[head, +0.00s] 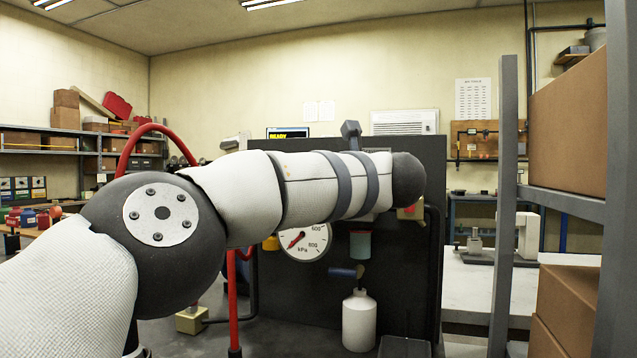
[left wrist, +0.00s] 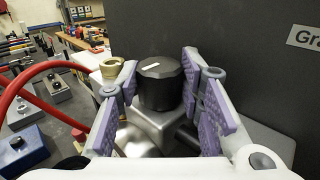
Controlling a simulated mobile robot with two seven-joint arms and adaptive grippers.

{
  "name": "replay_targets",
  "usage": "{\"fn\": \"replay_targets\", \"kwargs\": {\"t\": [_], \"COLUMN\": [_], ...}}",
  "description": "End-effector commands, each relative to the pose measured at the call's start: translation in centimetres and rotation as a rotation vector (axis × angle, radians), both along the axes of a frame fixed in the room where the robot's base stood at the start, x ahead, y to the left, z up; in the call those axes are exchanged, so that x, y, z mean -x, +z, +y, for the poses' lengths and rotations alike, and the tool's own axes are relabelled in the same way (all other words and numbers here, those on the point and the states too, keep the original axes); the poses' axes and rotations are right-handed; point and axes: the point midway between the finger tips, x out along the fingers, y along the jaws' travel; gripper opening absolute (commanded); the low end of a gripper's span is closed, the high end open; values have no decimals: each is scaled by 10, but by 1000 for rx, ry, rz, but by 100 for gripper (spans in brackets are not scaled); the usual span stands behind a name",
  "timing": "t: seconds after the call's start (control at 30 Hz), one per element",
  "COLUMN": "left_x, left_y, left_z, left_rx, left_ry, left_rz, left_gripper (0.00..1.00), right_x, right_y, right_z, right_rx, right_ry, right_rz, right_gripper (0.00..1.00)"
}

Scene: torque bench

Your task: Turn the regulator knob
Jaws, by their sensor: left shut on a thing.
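The regulator knob (left wrist: 161,84) is a black faceted cap with a short white mark on top, on a grey metal body (left wrist: 158,128) in the left wrist view. My left gripper (left wrist: 160,78) has its purple-padded fingers on either side of the knob and is shut on it. In the head view my left arm crosses the middle and hides its gripper and the knob. A white round kPa gauge (head: 304,242) with a red needle is partly visible below the arm, on the dark panel (head: 400,285). My right gripper is in neither view.
A grey rack post (head: 503,200) and cardboard boxes (head: 570,125) stand close on the right. A red hose (left wrist: 40,75) curves at the left in the wrist view.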

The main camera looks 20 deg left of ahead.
Motion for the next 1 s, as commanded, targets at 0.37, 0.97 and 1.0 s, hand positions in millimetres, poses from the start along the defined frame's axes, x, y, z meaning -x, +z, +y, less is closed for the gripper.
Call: {"fn": "replay_targets", "kwargs": {"t": [0.37,0.97,1.0], "left_x": [0,0,2], "left_y": [2,2,2], "left_z": [1,-1,-3], "left_rx": [-1,-1,-1], "left_ry": [31,29,28], "left_rz": [-3,-2,-1], "left_gripper": [6,55,55], "right_x": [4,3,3], "right_y": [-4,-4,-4], "right_z": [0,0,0], "right_rx": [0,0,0], "right_ry": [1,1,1], "right_rz": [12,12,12], "right_gripper": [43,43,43]}}
